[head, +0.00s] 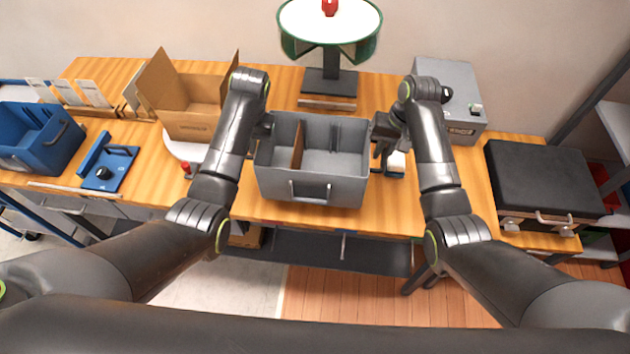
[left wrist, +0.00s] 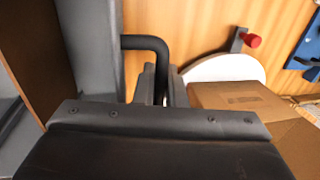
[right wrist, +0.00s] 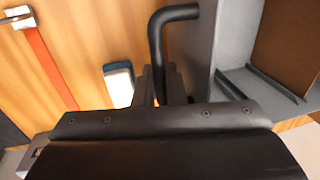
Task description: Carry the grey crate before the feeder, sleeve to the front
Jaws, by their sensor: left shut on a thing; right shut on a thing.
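The grey crate (head: 340,186) is open-topped and upright at the middle of the table, with a brown divider (head: 297,146) inside toward its left. A pale bracket-like frame (head: 310,190), perhaps the sleeve, is on its front wall, facing me. My left gripper (left wrist: 158,88) is shut on the black bar handle (left wrist: 146,42) on the crate's left side. My right gripper (right wrist: 165,88) is shut on the matching handle (right wrist: 176,14) on its right side. I cannot tell whether the crate's bottom touches the table. A round green-rimmed feeder (head: 330,50) stands on a dark post behind the crate.
An open cardboard box (head: 192,110) and a red-knobbed lever (head: 187,168) are to the left. A blue crate (head: 38,140) and blue fixture (head: 108,168) lie further left. A grey machine (head: 450,95) and black-lidded case (head: 545,178) are at right. A small white-and-blue item (right wrist: 119,84) is near my right gripper.

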